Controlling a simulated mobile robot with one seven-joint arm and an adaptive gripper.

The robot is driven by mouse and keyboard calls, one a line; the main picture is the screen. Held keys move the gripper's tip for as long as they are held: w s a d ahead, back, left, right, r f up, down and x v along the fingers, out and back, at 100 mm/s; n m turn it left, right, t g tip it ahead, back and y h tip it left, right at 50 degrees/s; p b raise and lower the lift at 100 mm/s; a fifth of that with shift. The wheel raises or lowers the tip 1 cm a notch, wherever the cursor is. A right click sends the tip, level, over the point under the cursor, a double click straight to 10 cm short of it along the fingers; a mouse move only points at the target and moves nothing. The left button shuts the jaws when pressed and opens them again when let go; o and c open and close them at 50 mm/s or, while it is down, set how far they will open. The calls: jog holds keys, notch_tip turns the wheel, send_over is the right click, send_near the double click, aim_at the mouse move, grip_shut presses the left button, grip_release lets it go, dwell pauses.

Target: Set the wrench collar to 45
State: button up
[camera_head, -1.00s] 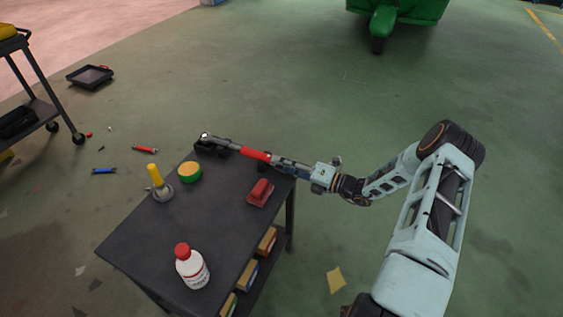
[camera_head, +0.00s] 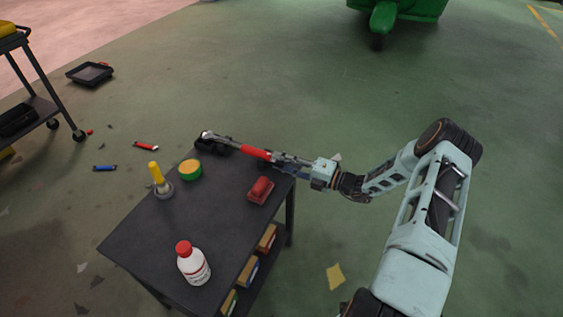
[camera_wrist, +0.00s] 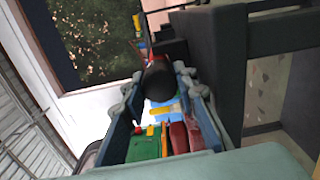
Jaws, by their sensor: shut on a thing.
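The torque wrench (camera_head: 228,143) lies at the far edge of the dark work table, with a metal head, a grey shaft and a red grip. Its head end is at a black holder (camera_head: 205,144). My gripper (camera_head: 277,158) reaches in from the right and is shut on the handle end of the wrench, beyond the red grip. In the wrist view, the dark round end of the wrench (camera_wrist: 158,80) sits between my two blue-grey fingers. The collar and its scale marks are hidden or too small to read, so its setting cannot be told.
On the table (camera_head: 135,235) stand a yellow-handled tool (camera_head: 157,178), a green and yellow tin (camera_head: 190,169), a red block (camera_head: 260,190) and a white bottle with red cap (camera_head: 193,265). A shelf cart (camera_head: 38,95) stands left.

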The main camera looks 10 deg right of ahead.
jog(key=o, duration=1.2)
jog(key=shift+f, duration=0.1)
